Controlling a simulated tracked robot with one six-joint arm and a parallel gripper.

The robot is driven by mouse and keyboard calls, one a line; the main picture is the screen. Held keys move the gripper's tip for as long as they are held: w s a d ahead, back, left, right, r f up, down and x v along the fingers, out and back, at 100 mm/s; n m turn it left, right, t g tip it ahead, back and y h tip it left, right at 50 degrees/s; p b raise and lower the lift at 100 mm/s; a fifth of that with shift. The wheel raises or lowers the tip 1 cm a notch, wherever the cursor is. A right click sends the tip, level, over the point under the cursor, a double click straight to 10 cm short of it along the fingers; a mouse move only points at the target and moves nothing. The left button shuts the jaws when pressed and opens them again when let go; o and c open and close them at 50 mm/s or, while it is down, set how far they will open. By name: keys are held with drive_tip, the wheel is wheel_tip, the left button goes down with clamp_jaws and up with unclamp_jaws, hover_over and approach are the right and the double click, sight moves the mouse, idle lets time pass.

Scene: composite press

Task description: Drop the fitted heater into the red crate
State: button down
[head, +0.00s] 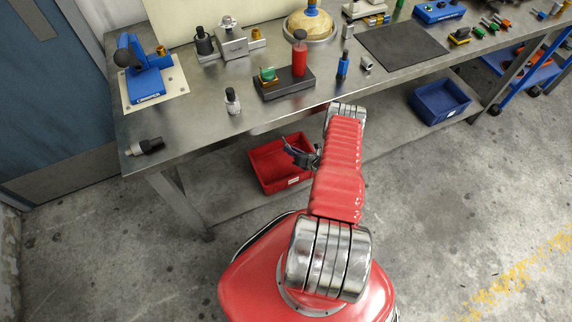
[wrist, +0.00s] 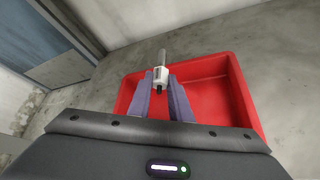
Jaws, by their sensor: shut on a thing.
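My gripper (wrist: 160,80) is shut on the heater (wrist: 160,73), a small white cylinder with a grey metal stem. In the wrist view the stem points away past the fingertips, and the heater appears over the red crate (wrist: 239,98). The height of the heater above the crate floor is hard to tell. In the head view the red crate (head: 262,169) sits on the low shelf under the bench, and my gripper (head: 291,149) is at its right side, partly behind my arm. The heater cannot be made out there. The visible crate floor looks empty.
The metal bench (head: 190,125) overhangs the crate's far side. On it are a blue clamp (head: 148,82), a black block with a red cylinder (head: 299,60), a small capped bottle (head: 232,101) and a dark mat (head: 403,46). A blue crate (head: 438,103) stands low at right.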

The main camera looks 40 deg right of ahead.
drive_tip(key=shift+f, duration=1.55)
drive_tip(key=c, duration=1.5)
unclamp_jaws()
drive_tip(key=shift+c, duration=0.2)
drive_tip(key=v, duration=1.3)
drive_tip(key=shift+s, duration=0.35)
drive_tip(key=shift+r, duration=0.1)
